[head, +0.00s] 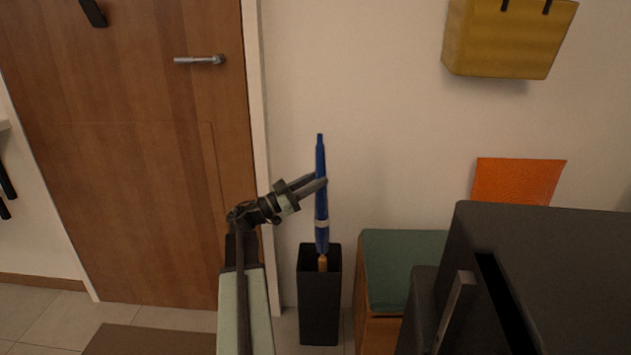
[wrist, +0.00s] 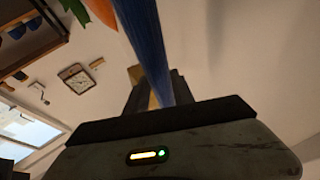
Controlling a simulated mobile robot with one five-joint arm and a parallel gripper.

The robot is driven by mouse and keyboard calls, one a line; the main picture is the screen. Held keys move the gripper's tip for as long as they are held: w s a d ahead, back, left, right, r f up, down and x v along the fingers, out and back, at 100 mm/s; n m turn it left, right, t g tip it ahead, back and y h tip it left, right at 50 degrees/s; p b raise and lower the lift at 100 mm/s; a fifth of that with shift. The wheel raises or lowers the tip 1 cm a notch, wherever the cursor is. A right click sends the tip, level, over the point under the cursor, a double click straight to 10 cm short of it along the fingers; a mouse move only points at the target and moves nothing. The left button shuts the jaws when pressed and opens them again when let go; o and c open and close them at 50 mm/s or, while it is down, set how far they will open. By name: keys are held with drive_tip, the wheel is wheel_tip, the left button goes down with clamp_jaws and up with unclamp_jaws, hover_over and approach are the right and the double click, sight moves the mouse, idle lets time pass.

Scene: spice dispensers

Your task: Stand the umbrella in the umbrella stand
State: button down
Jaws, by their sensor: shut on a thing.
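A blue folded umbrella (head: 321,205) is held upright by my gripper (head: 322,181), which is shut on its upper part. The umbrella has a pale band low on its body and an orange-brown end that points down. The black umbrella stand (head: 320,300) is a tall square box on the floor by the wall. The brown end shows at the stand's opening; how deep it is inside, I cannot tell. In the wrist view the blue umbrella (wrist: 146,40) runs down between the dark jaws of my gripper (wrist: 155,92).
A wooden door (head: 130,150) is on the left. A bench with a green cushion (head: 402,265) stands right of the stand. A large dark cabinet-like thing (head: 550,270) fills the lower right. A yellow bag (head: 505,40) hangs on the wall, with an orange piece (head: 518,182) below.

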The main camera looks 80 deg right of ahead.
sight(315, 208)
drive_tip(key=shift+f+b, duration=4.55)
drive_tip(key=shift+f, duration=0.3)
drive_tip(key=c, duration=1)
unclamp_jaws()
drive_tip(key=b+v, duration=0.2)
drive_tip(key=v, duration=0.3)
drive_tip(key=shift+w+a+f, duration=0.15)
drive_tip(key=shift+w+f, duration=0.05)
drive_tip(key=shift+w, duration=0.1)
drive_tip(key=w+a, duration=0.6)
drive_tip(key=w, duration=0.3)
drive_tip(key=shift+w+r+p, duration=0.3)
drive_tip(key=shift+a, duration=0.1)
